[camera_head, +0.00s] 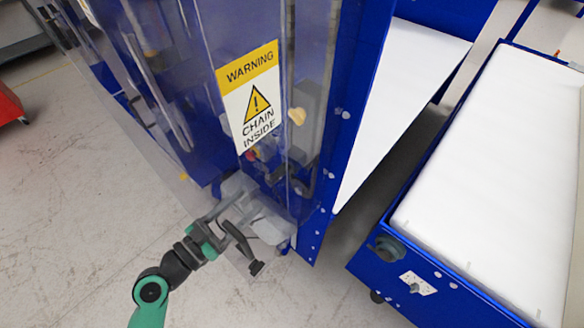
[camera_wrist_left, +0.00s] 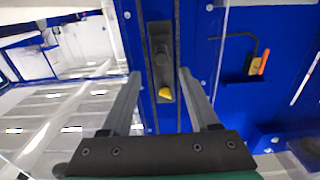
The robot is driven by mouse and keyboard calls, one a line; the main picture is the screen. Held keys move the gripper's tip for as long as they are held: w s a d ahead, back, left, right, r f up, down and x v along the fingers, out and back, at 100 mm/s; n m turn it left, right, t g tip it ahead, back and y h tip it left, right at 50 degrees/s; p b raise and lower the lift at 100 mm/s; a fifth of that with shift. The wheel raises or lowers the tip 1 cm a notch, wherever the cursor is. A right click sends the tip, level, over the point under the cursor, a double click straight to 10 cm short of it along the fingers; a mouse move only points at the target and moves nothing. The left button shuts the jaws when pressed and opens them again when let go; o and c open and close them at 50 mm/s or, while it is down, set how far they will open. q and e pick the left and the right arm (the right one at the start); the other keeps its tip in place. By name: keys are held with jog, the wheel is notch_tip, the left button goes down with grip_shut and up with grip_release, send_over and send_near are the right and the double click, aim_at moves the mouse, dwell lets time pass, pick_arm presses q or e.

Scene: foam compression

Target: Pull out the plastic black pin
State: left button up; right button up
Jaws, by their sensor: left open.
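My left gripper (camera_head: 256,206) is at the lower front of the blue machine in the head view, partly blurred by clear plastic. In the left wrist view its two grey fingers (camera_wrist_left: 160,88) are wide apart with nothing held. Between and beyond them is a dark upright fitting (camera_wrist_left: 161,55) with a yellow tip, on the blue machine face. To its right a thin bent black rod (camera_wrist_left: 232,37) stands by a black block with an orange part. I cannot tell for sure which dark part is the pin. My right gripper is not in view.
A clear guard with a yellow and white warning sign (camera_head: 250,95) covers the blue machine (camera_head: 335,140). A blue-framed bed with a white top (camera_head: 490,170) stands at right. A red object (camera_head: 8,104) is at far left. Concrete floor is open at lower left.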

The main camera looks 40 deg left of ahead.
pick_arm(q)
jog(key=shift+w+d+p, duration=0.15)
jog(key=shift+w+p, duration=0.75)
jog(key=shift+w, duration=3.35)
jog(key=shift+b, duration=0.35)
jog(key=shift+c, duration=0.3)
grip_shut()
jog(key=shift+s, duration=0.1)
jog(key=shift+s+b, duration=0.9)
jog(key=shift+s, duration=2.05)
